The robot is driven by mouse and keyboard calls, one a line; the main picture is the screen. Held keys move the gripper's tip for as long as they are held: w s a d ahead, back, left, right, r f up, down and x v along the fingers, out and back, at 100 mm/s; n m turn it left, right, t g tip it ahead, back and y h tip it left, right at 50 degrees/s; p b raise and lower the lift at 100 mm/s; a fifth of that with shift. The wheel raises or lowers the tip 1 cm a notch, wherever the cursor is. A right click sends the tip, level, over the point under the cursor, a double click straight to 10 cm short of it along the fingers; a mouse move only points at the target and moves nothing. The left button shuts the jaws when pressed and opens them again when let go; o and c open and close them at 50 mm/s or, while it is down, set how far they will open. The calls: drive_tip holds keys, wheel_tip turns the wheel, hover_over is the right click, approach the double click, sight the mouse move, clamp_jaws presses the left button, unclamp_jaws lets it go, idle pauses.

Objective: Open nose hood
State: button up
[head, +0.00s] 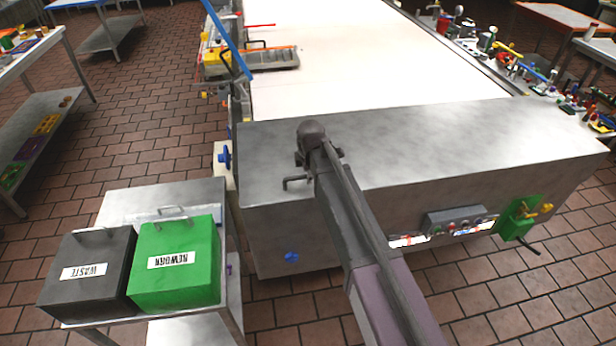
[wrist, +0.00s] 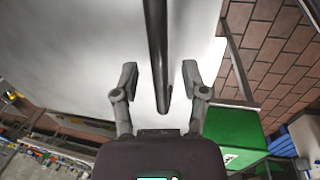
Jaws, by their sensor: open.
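The nose hood (head: 420,140) is a large grey metal cover across the near end of the long white belt. A dark handle (head: 297,180) shows on its front left part, partly hidden by my arm. In the wrist view the handle is a dark bar (wrist: 157,45) running down between the fingers, with the pale hood surface (wrist: 80,50) behind it. My gripper (wrist: 160,80) is open, one finger on each side of the bar with a visible gap on both sides. In the head view my arm hides the fingers.
A metal cart (head: 235,290) at the left carries a black WASTE bin (head: 85,270) and a green bin (head: 178,265). A control box (head: 455,220) and green fitting (head: 518,215) are on the front right.

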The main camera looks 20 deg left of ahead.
drive_tip(key=shift+c, duration=0.2)
clamp_jaws()
drive_tip(key=shift+w+r, duration=0.1)
drive_tip(key=shift+r, duration=0.05)
